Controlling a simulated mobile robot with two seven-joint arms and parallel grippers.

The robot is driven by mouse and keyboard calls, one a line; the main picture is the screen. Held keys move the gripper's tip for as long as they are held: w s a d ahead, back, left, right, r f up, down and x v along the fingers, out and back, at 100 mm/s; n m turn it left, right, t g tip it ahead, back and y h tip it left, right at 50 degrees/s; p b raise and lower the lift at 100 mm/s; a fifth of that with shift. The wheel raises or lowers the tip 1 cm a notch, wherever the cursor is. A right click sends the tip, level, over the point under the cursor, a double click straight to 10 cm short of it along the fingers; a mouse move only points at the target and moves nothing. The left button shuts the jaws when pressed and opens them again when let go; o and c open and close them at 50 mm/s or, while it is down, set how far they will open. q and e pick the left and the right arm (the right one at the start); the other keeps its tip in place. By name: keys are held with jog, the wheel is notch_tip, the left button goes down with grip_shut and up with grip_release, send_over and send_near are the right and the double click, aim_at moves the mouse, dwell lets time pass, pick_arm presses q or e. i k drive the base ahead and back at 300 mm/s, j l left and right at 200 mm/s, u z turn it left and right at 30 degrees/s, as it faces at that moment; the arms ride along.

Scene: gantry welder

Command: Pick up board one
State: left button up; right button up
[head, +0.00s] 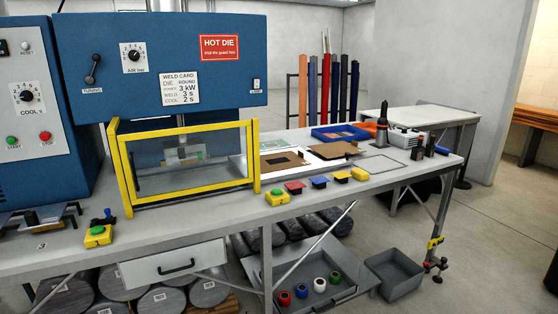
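Two brown boards lie on the grey workbench (330,197), right of the yellow-framed guard. The nearer brown board (285,160) lies flat on a white sheet and has a cut-out in it. The farther brown board (335,150) lies behind and to the right, also over something white. I cannot read any number on either, so I cannot tell which is board one. Neither of my grippers shows in the head view.
The yellow guard (187,197) stands left of the boards under the blue welder (160,60). A blue tray (340,134) and a dark bottle-like tool (382,125) stand behind and right.

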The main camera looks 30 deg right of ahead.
aim_at(288, 159)
jog(key=i+l+u, duration=0.2)
jog(key=l, duration=1)
jog(key=i+l+u, duration=0.2)
jog(key=l, duration=1)
jog(key=l+u, duration=0.2)
jog(key=l, duration=1)
